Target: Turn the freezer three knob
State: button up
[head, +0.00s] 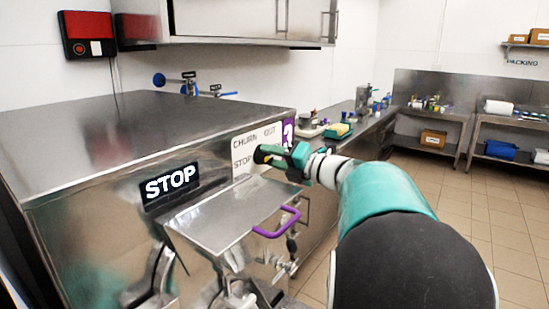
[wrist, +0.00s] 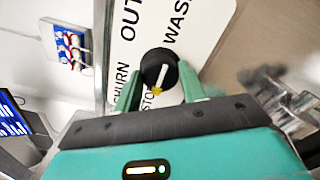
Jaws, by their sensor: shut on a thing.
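The freezer three knob (wrist: 158,66) is a round black dial with a white pointer line and a yellow tip. In the wrist view the yellow tip points towards the STOP word, near the lower edge of the white label plate (wrist: 200,22). CHURN, OUT and part of WASH also show on the plate. My gripper (wrist: 160,84) has one green finger on each side of the knob and is shut on it. In the head view my gripper (head: 268,155) is at the plate on the freezer's front, by a purple 3 sign (head: 288,133), and mostly hides the knob.
The steel freezer (head: 130,125) has a black STOP sign (head: 171,185) and a hatch with a purple handle (head: 277,224) below the plate. A steel cabinet (head: 245,20) hangs above. A counter runs behind, and tiled floor (head: 500,215) is open at right.

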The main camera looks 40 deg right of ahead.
jog(key=o, duration=1)
jog(key=shift+c, duration=0.2)
jog(key=shift+s, duration=0.1)
jog(key=v, duration=1.3)
jog(key=shift+s+d, duration=0.2)
jog(key=shift+s, duration=0.1)
